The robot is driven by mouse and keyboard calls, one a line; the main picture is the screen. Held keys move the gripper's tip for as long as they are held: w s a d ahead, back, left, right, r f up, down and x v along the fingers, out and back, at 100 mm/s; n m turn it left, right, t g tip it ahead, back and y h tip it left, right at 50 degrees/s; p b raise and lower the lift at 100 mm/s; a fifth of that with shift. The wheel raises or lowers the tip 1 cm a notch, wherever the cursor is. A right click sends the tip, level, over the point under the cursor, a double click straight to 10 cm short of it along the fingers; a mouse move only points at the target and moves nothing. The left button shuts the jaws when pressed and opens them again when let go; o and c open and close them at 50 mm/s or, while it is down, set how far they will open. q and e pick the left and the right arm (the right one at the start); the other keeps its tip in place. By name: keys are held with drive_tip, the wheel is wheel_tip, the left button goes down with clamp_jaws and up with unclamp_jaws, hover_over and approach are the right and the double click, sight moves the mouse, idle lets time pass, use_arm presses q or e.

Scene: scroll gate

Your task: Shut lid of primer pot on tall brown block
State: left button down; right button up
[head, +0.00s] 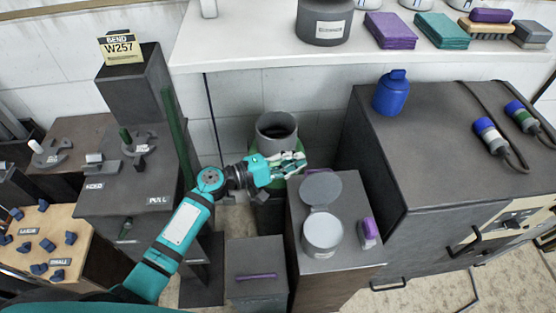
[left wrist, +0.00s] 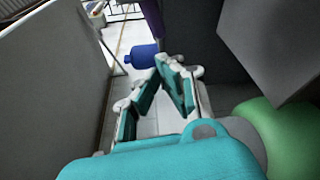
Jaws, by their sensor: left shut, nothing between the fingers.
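The primer pot (head: 323,234) is a light grey round pot on top of the tall brown block (head: 345,277). Its round grey lid (head: 320,189) stands open on the pot's far side. My left gripper (head: 303,160) is shut and empty, beyond the lid and slightly to its left, apart from it. In the left wrist view, its closed fingers (left wrist: 164,68) meet at the tips with nothing held. I cannot make out the pot or lid in that view. My right gripper is not in view.
A purple-topped item (head: 368,232) sits right of the pot. A dark open cylinder (head: 277,130) stands behind my left gripper. A large dark cabinet (head: 420,150) with a blue bottle (head: 391,95) stands at right. A lower dark box (head: 256,262) is at left.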

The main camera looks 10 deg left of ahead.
sight(319, 185)
use_arm(q)
drive_tip(key=s+d+p, duration=0.2)
drive_tip(key=d, duration=0.1)
drive_tip(key=shift+s+r, duration=0.2)
drive_tip(key=shift+r, duration=0.1)
drive_tip(key=shift+s, duration=0.1)
